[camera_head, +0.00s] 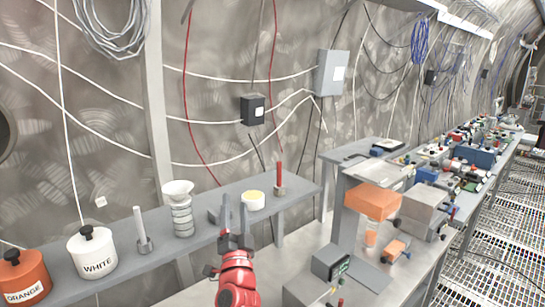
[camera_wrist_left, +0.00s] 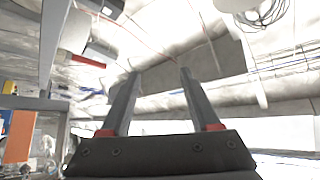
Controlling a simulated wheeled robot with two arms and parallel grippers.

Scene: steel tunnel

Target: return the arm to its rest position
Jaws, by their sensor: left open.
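My left gripper (camera_head: 235,203) is in front of the grey shelf in the head view, fingers pointing up, with my red arm below it. Its fingers are apart with nothing between them. In the left wrist view the two dark fingers (camera_wrist_left: 158,74) stand spread against the pale tunnel wall and ceiling. In the head view the fingers overlap the shelf beside a white cup with yellow contents (camera_head: 253,200); I cannot tell the exact gap. My right gripper does not show.
On the shelf (camera_head: 160,252) stand a white jar (camera_head: 90,255), an orange jar (camera_head: 25,278), a stacked white column (camera_head: 178,212) and a red rod (camera_head: 279,178). A bench with an orange-topped device (camera_head: 372,200) stands right.

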